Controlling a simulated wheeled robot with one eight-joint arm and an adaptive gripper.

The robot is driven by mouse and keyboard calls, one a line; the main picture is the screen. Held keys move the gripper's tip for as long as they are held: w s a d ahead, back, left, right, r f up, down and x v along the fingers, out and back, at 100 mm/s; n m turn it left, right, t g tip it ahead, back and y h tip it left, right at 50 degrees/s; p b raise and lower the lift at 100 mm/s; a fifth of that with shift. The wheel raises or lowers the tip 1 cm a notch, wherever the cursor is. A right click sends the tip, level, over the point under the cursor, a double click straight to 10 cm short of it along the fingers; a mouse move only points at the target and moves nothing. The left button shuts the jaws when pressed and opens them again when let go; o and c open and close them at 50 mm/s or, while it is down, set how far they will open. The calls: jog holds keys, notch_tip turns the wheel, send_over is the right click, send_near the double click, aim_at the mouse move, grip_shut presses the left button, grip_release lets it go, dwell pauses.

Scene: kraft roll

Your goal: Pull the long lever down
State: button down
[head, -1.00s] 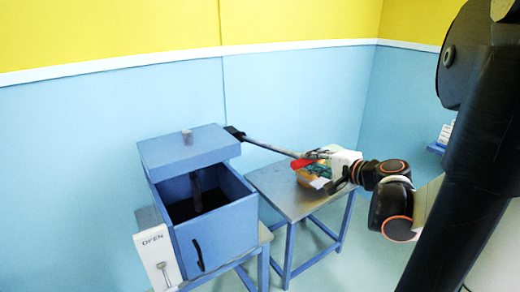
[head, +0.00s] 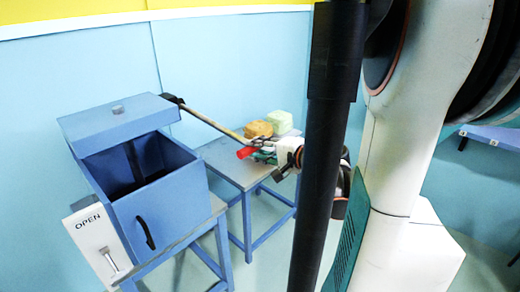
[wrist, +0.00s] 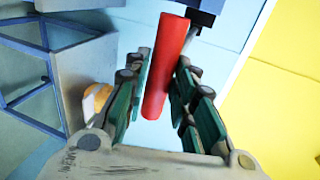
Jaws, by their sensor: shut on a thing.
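The long lever (head: 210,124) is a thin rod that slopes down to the right from a dark pivot behind the blue box to its red grip (head: 245,152). My gripper (head: 262,154) is shut on the red grip, in front of the small side table. In the wrist view, the red grip (wrist: 167,65) lies between the green finger pads and sticks out beyond them. The rod itself is mostly hidden there.
The blue box (head: 165,212) stands on a blue stand with its lid (head: 115,123) raised. A white "OPEN" panel (head: 85,230) is on its left.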

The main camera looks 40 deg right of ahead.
jog(key=shift+s+a+f, duration=0.15)
jog(key=shift+a+f, duration=0.1)
jog(key=shift+f, duration=0.35)
jog(key=c, duration=1.5)
grip_release()
jog(key=shift+o, duration=0.7)
jog(key=shift+w+d+f, duration=0.15)
jog(key=shift+w, duration=0.1)
jog(key=shift+r, duration=0.2)
jog(key=v, duration=0.7)
jog(key=shift+s+r, duration=0.15)
jog(key=shift+s, duration=0.05)
